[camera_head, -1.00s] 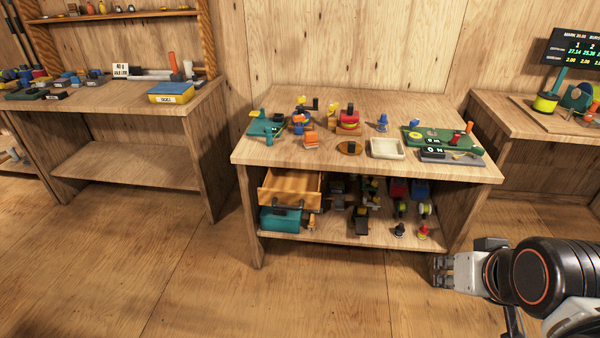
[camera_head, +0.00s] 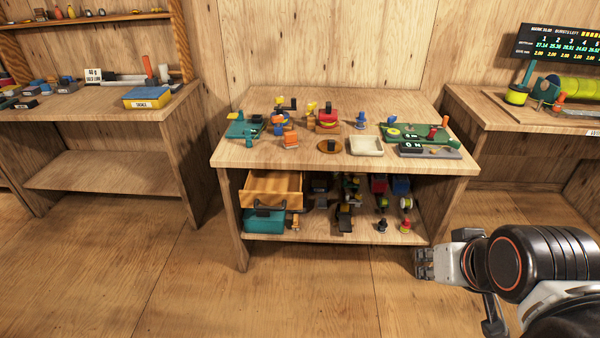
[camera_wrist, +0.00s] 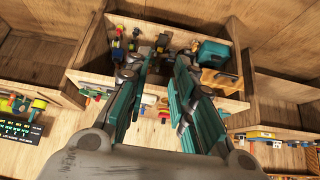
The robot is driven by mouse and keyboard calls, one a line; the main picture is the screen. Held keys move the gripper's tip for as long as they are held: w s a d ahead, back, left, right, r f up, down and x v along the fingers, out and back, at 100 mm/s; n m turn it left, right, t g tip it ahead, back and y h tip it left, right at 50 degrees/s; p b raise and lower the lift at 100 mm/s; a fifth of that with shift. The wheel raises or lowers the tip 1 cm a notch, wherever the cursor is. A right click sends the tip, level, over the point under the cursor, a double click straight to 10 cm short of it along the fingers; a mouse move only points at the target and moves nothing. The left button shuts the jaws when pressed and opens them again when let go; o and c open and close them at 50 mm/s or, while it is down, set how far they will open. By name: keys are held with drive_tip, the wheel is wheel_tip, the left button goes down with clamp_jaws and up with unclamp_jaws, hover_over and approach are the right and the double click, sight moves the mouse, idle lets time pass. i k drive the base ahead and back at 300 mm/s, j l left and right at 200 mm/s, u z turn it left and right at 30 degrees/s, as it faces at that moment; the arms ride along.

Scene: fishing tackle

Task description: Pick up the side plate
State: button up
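No part can be named the side plate with certainty. On the middle workbench (camera_head: 270,159), a brown oval disc with a black knob (camera_head: 330,147) lies near the front, and a flat green board with small parts (camera_head: 415,134) lies at the right. Other small reel-like parts, such as a red one with a yellow base (camera_head: 327,119), stand around them. My gripper (camera_head: 424,264) is low at the right, in front of the bench and apart from it. In the wrist view my gripper (camera_wrist: 160,65) has its teal-padded fingers spread, with nothing between them.
A cream tray (camera_head: 366,146) sits beside the disc. Below the top, an open wooden drawer (camera_head: 272,188), a teal box (camera_head: 264,221) and several parts fill the shelf. A left bench holds a blue-yellow box (camera_head: 147,97). A right bench stands under a display (camera_head: 562,43). Floor in front is clear.

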sight(329, 146)
drive_tip(key=i+l+u, duration=0.15)
drive_tip(key=i, duration=0.3)
drive_tip(key=i+u, duration=0.15)
drive_tip(key=i, duration=0.3)
drive_tip(key=i+l+u, duration=0.1)
drive_tip(key=l, duration=0.3)
drive_tip(key=i+l+u, duration=0.1)
drive_tip(key=l, duration=0.25)
drive_tip(key=i+l+u, duration=0.1)
drive_tip(key=l, duration=0.3)
drive_tip(key=i+l+u, duration=0.1)
drive_tip(key=l, duration=0.3)
drive_tip(key=i, duration=0.05)
